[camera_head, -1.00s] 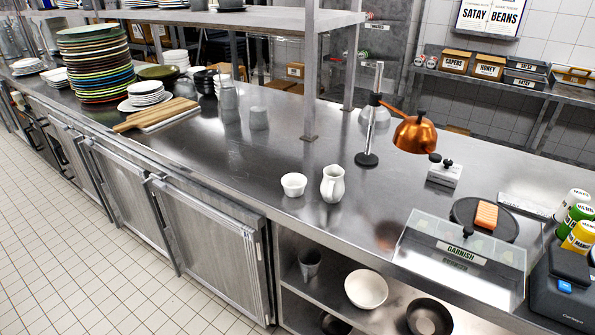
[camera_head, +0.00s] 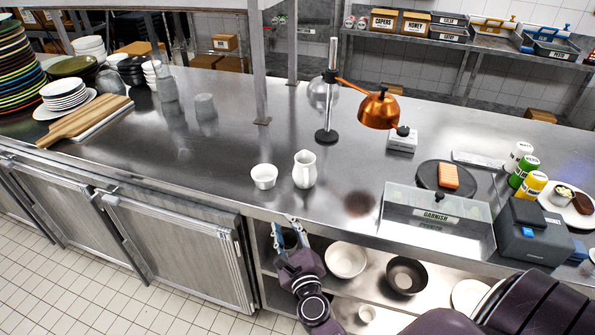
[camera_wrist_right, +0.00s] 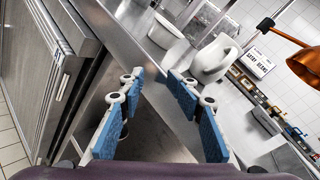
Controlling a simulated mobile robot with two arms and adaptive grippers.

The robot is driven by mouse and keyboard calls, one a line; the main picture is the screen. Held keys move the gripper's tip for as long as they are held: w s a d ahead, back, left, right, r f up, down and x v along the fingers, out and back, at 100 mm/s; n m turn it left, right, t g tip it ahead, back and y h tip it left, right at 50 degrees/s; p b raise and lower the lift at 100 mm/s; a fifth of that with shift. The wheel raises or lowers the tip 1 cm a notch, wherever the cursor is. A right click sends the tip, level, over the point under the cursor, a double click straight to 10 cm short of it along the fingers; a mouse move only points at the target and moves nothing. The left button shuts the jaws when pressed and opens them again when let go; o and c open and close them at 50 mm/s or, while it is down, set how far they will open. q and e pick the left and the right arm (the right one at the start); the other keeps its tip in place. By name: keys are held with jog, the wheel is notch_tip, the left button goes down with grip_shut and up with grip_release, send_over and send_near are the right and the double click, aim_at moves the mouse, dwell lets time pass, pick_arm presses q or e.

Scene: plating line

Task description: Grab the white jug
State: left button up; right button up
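The white jug (camera_head: 304,171) stands upright on the steel counter, with its handle on the right in the head view. In the right wrist view the jug (camera_wrist_right: 214,60) appears tilted, beyond the fingertips. My right gripper (camera_head: 285,227) is in front of the counter's front edge, on the near side of the jug and apart from it. In the wrist view the blue-padded fingers of the right gripper (camera_wrist_right: 155,79) are spread with nothing between them. My left gripper is not in view.
A small white bowl (camera_head: 264,177) stands just left of the jug. Behind are a glass-and-metal stand (camera_head: 326,136) and a copper lamp (camera_head: 379,110). The garnish box (camera_head: 436,217) is to the right. Bowls (camera_head: 345,260) sit on the shelf below. Counter left of the small bowl is clear.

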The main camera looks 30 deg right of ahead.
aim_at(306, 178)
jog(key=d+r+m+h, duration=0.1)
jog(key=d+r+m, duration=0.1)
jog(key=r+m, duration=0.1)
jog(key=d+r+m+h+p, duration=0.1)
jog(key=d+r+m, duration=0.1)
jog(key=r+m, duration=0.1)
jog(key=s+d+r+m+h, duration=0.1)
jog(key=d+r+m+h, duration=0.1)
jog(key=r+m, duration=0.1)
jog(key=shift+d+g+p, duration=0.3)
jog(key=shift+d, duration=0.1)
jog(key=shift+w+d+r+m, duration=0.1)
jog(key=shift+w+d+m, duration=0.1)
jog(key=shift+m, duration=0.2)
jog(key=x, duration=0.2)
jog(key=p+x, duration=0.1)
jog(key=x, duration=0.3)
jog(key=shift+w+a+f+p, duration=0.15)
jog(key=shift+a+f+p, duration=0.1)
jog(key=shift+p, duration=0.05)
jog(key=shift+w+d+f, duration=0.15)
jog(key=shift+w+d, duration=0.15)
jog(key=shift+w, duration=0.15)
grip_shut()
